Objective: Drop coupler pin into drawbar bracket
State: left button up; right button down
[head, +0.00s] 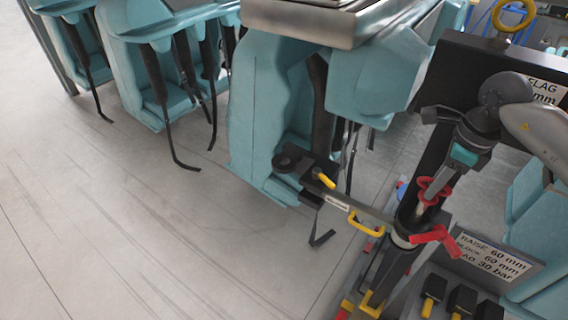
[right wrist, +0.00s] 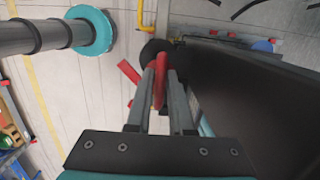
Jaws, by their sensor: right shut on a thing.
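My right gripper (head: 447,176) is shut on a red ring-like handle (head: 434,190), which looks like the top of the coupler pin. In the right wrist view the red piece (right wrist: 160,76) sits between the two fingers (right wrist: 160,90). A short pale stem seems to go down from it, at the top of a dark post; I cannot tell whether it is inside or in front of the post. A dark bracket with a round hole (head: 289,161) projects from the teal train car (head: 262,110), left of the gripper. A bar (head: 345,204) runs from it toward the post. My left gripper is out of view.
A red lever (head: 434,238) and a yellow handle (head: 366,226) stand close below the gripper. A dark panel (head: 470,75) rises behind my right arm. A sign (head: 490,256) and several yellow-tipped black blocks are at the lower right. The floor at left is clear.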

aim_at(423, 207)
jog(key=shift+f+b, duration=2.8)
jog(key=shift+f, duration=0.8)
jog(key=c, duration=0.7)
grip_release()
